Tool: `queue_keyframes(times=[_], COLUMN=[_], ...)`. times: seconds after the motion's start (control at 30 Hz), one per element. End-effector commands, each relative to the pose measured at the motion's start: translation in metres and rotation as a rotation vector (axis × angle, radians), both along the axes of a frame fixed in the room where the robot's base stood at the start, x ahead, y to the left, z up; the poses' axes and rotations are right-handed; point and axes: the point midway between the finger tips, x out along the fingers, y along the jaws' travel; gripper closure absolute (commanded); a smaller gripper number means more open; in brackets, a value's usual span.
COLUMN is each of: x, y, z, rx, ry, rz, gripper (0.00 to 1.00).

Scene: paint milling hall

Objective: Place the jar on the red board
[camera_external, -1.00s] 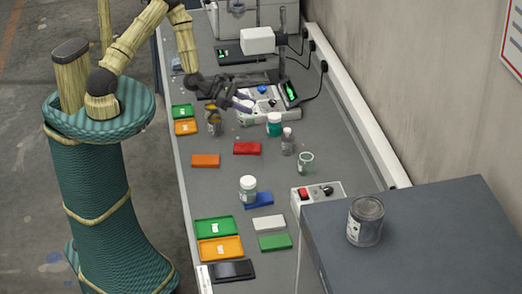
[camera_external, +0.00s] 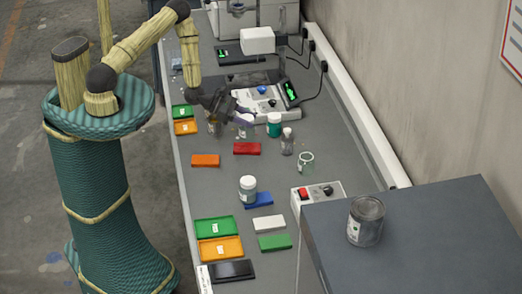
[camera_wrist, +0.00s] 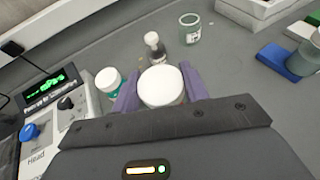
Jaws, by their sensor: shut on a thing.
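My gripper (camera_external: 242,117) is shut on a jar with a white lid (camera_wrist: 161,86). In the wrist view the lid sits between the two purple fingers. In the external view the held jar (camera_external: 246,131) shows as a pale, clear body under the fingers, close behind the red board (camera_external: 247,148). It looks upright; I cannot tell how high it is above the bench. The red board lies flat and bare on the bench. I do not see it in the wrist view, where my gripper body covers the lower part.
A teal jar (camera_external: 274,125), a small bottle (camera_external: 287,142) and an open glass jar (camera_external: 306,162) stand to the right. An orange board (camera_external: 205,160) lies left of the red one. A device (camera_external: 262,103) is behind.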

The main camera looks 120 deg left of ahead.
Motion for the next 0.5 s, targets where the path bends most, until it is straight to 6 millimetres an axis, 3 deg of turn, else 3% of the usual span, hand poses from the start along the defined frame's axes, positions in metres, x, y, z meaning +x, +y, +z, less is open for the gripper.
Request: queue_keyframes(times=[0.17, 0.5], x=[0.0, 0.0], y=[0.0, -0.001], z=[-0.006, -0.041], rx=[-0.002, -0.001], ry=[0.0, 0.001], rz=[-0.001, -0.001], gripper=[0.78, 0.78])
